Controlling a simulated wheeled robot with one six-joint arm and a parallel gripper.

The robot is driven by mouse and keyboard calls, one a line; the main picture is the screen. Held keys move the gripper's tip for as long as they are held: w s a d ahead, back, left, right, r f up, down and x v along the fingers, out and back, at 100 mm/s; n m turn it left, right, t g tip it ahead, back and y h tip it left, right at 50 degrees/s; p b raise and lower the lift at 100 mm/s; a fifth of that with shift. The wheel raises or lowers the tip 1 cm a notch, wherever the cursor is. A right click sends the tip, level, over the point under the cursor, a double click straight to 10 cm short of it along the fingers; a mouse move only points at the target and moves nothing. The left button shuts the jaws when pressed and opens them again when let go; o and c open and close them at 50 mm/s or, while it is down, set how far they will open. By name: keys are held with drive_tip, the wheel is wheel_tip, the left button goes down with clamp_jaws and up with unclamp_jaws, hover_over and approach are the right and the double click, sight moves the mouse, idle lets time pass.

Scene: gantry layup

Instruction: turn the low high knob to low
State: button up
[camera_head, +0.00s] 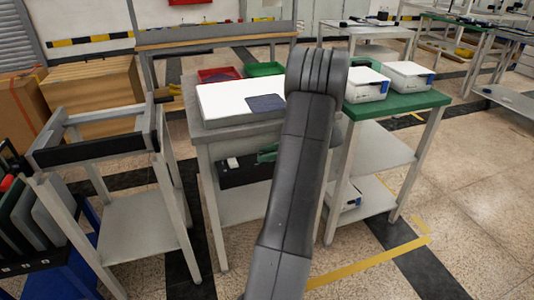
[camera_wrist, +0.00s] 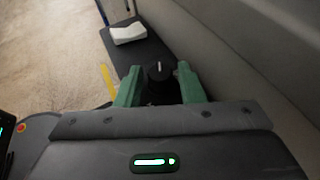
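In the wrist view a round black knob (camera_wrist: 159,72) with a white pointer line sits between the two green fingers of my gripper (camera_wrist: 159,78). The pointer line lies near the knob's far edge, pointing up in the picture. One finger is on each side of the knob, with a narrow gap seeming to show on both sides; contact is hard to tell. The low and high markings are not readable. In the head view my arm hides the gripper, and the knob is not visible there.
In the wrist view a white object (camera_wrist: 128,33) lies on a dark strip beyond the knob, and a grey surface (camera_wrist: 255,60) rises at right. The head view shows a table with a white board (camera_head: 235,98), a green-topped table (camera_head: 405,101) with white boxes, and an empty frame stand (camera_head: 95,145) at left.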

drive_tip(key=shift+d, duration=0.1)
drive_tip(key=p+v, duration=0.3)
drive_tip(key=v, duration=1)
drive_tip(key=shift+d, duration=0.35)
drive_tip(key=shift+s, duration=0.1)
